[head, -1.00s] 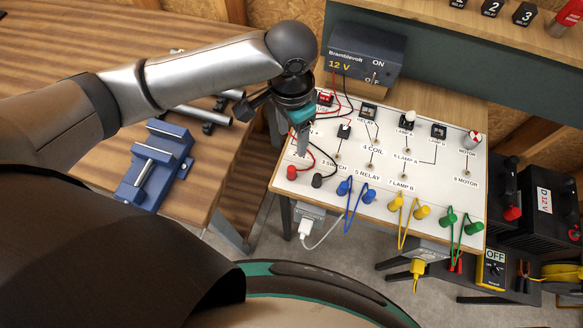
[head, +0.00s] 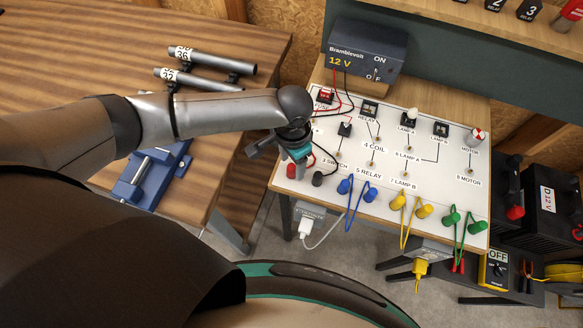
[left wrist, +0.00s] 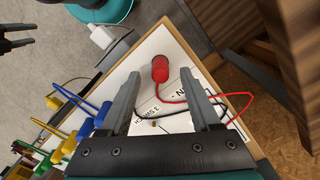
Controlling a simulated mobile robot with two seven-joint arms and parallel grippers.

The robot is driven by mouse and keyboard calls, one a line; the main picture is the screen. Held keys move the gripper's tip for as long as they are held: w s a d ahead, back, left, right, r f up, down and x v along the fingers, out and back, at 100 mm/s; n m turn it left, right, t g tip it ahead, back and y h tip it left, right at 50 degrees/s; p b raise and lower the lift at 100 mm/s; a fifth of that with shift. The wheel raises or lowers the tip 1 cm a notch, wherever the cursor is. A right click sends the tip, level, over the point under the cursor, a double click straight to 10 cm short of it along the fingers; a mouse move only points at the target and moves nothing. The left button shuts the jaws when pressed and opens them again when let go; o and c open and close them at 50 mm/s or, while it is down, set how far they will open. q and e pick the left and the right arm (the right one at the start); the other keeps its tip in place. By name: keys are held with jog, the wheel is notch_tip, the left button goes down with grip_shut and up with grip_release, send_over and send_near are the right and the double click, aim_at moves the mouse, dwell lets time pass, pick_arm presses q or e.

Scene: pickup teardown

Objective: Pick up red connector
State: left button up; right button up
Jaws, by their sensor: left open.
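The red connector (head: 291,171) lies at the front left corner of the white circuit board (head: 330,183), with a red lead running from it. In the left wrist view the red connector (left wrist: 160,68) shows between the two fingertips, with no finger visibly closed on it. My left gripper (head: 300,160) is open and points down at the board's left edge, very close to the connector. It also shows open in the left wrist view (left wrist: 160,76). A dark pronged shape at the upper left of the left wrist view looks like my right gripper (left wrist: 17,38); its jaw state is unclear.
A black connector (head: 318,179) is just right of the red one. Blue, yellow and green connectors line the board's front edge. The 12 V supply (head: 366,52) stands behind. A blue vise (head: 150,175) is on the wooden bench at left, partly hidden by my arm.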

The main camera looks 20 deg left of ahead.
pick_arm(q)
jog(key=shift+f, duration=0.95)
grip_shut()
